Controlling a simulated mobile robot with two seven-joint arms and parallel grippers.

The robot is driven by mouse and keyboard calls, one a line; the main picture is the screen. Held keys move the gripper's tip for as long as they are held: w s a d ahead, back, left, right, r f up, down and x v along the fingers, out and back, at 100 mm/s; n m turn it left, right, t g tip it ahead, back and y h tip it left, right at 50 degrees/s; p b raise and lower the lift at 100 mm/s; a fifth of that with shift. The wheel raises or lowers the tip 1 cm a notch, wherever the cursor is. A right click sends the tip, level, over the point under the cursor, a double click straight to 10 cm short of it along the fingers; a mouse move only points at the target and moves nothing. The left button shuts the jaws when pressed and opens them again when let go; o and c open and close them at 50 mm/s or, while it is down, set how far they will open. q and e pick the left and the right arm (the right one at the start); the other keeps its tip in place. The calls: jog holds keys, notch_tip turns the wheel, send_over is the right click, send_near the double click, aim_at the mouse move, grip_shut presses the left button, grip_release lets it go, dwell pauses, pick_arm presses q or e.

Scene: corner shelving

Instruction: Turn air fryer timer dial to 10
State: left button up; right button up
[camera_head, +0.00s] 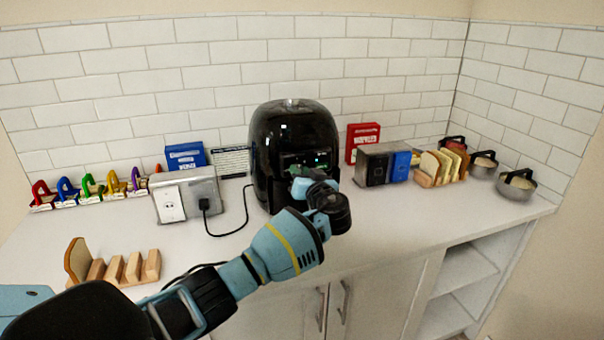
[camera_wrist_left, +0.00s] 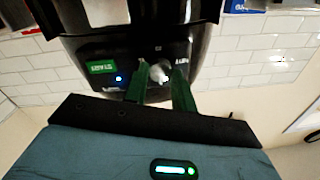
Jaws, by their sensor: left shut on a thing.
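The black air fryer (camera_head: 280,135) stands on the white counter against the tiled wall. It fills the top of the left wrist view (camera_wrist_left: 130,20), where it appears upside down. My left gripper (camera_head: 301,173) is at its front panel, mostly hidden behind my own wrist in the head view. In the left wrist view the gripper's two dark green fingers (camera_wrist_left: 159,82) are shut on a small light grey dial (camera_wrist_left: 157,72). The dial's pointer and the number it is set to cannot be read. A green label and a blue light (camera_wrist_left: 119,78) sit beside the dial.
A metal outlet box (camera_head: 187,195) with a plugged-in black cord stands left of the fryer. A toaster (camera_head: 374,165), bread slices (camera_head: 440,164) and metal bowls (camera_head: 517,186) are at the right. A wooden rack (camera_head: 133,268) sits at front left.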

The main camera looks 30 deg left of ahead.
pick_arm(q)
jog(key=m, duration=1.1)
jog(key=shift+f+t, duration=0.1)
jog(key=shift+t, duration=0.2)
dwell(0.3)
jog(key=o, duration=1)
jog(key=shift+s+d, duration=0.1)
jog(key=v, duration=0.7)
jog(key=shift+s+d, duration=0.2)
jog(key=shift+d+f, duration=0.1)
jog(key=shift+f, duration=0.1)
